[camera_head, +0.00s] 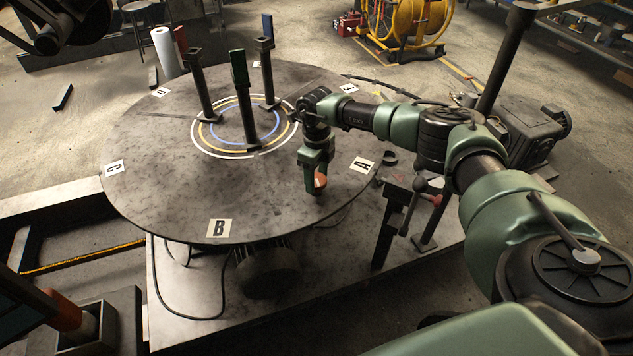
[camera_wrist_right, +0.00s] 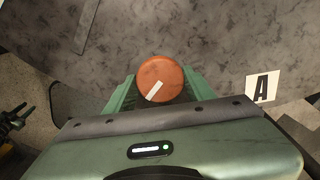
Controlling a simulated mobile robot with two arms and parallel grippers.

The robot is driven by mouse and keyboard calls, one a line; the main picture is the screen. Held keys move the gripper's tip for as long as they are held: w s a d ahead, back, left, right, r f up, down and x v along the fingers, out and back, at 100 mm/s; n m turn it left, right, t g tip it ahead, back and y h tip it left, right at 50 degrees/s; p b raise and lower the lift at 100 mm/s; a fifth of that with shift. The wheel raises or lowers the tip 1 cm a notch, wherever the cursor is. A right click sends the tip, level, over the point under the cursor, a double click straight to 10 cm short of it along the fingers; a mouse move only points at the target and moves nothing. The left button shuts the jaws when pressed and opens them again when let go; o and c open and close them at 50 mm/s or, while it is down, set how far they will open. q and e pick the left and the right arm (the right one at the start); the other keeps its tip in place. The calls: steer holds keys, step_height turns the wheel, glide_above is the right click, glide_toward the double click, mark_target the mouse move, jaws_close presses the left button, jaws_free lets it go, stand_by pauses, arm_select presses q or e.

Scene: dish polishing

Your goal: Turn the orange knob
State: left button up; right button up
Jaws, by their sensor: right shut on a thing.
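The orange knob (camera_wrist_right: 160,79) is round with a white pointer bar that slants toward the lower left in the right wrist view. My right gripper (camera_wrist_right: 157,95) is shut on the knob, with a green finger on each side of it. In the head view the knob (camera_head: 320,181) shows as a small orange patch under my right gripper (camera_head: 317,178), near the right edge of the round table. What the knob is mounted on is hidden. My left gripper is not clearly seen; only dark parts show at the top left.
The round dark table (camera_head: 160,205) carries letter labels, including A (camera_head: 362,165) and B (camera_head: 219,228). Several dark posts, one with a green top (camera_head: 240,70), stand around the painted rings. A red-handled lever (camera_head: 425,192) stands right of the table.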

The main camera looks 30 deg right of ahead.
mark_target(317, 179)
steer(key=n+b, duration=0.2)
steer(key=n, duration=0.2)
steer(key=shift+w+b, duration=0.1)
steer(key=shift+b, duration=0.3)
steer(key=shift+r+n+b, duration=0.1)
steer(key=shift+n+b, duration=0.9)
steer(key=shift+n, duration=1.1)
steer(key=o, duration=1.4)
steer(key=shift+r, duration=0.1)
step_height(317, 179, up, 8)
steer(key=shift+f+b, duration=0.2)
steer(key=shift+b, duration=0.45)
